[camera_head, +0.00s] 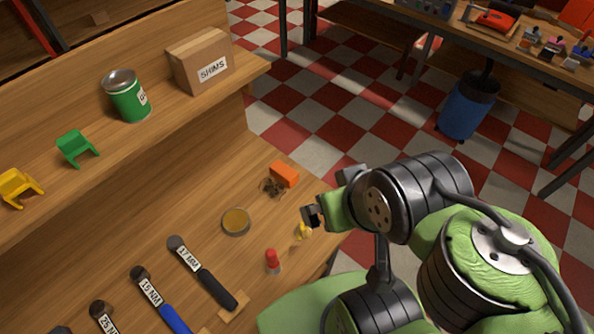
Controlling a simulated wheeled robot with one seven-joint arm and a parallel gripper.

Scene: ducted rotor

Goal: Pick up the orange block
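The orange block (285,174) lies on the wooden bench top (205,215), near its back right edge. A small dark, spindly object (271,187) sits right in front of it, close against or just beside it. My gripper (326,195) is to the right of the block and apart from it. Its two dark finger parts show spread apart with nothing seen between them, so it looks open and empty. The gripper is seen partly from behind, and its wrist and arm fill the lower right.
A round amber dish (236,221), a red-capped item (272,261), a small yellow item (303,231) and labelled torque wrenches (203,274) lie on the bench. A shelf above holds a SHIMS box (200,62), a green can (127,97) and small chairs (76,147).

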